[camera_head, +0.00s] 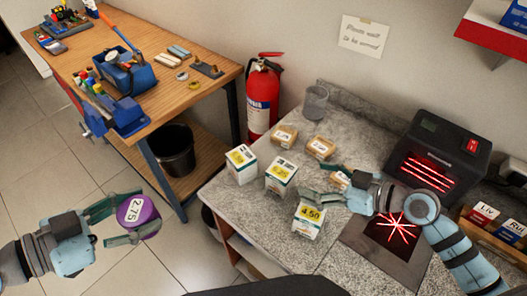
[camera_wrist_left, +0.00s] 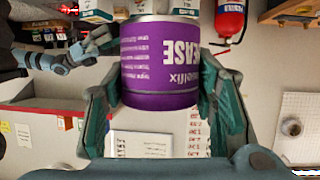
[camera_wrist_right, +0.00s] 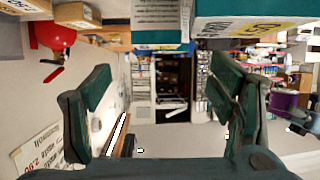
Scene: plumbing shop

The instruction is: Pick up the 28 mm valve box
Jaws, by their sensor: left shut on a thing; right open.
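Three white and green boxes with yellow price labels stand on the grey counter: a left box (camera_head: 241,164), a middle box (camera_head: 281,177) and a front box (camera_head: 308,220) marked 4.50. Which one is 28 mm cannot be read. My right gripper (camera_head: 320,188) is open and empty, close above and behind the front box. In the right wrist view two boxes show at the top edge, a nearer one (camera_wrist_right: 250,26) and another (camera_wrist_right: 158,18), beyond the open fingers (camera_wrist_right: 160,88). My left gripper (camera_head: 124,220) is shut on a purple grease tin (camera_wrist_left: 160,65), left of the counter.
Small brown boxes (camera_head: 284,136) lie behind the white boxes, one partly behind my right gripper. A black scanner (camera_head: 437,150) with red lines stands at the right. A fire extinguisher (camera_head: 262,98), a black bin (camera_head: 174,150) and a wooden workbench (camera_head: 205,92) are to the left.

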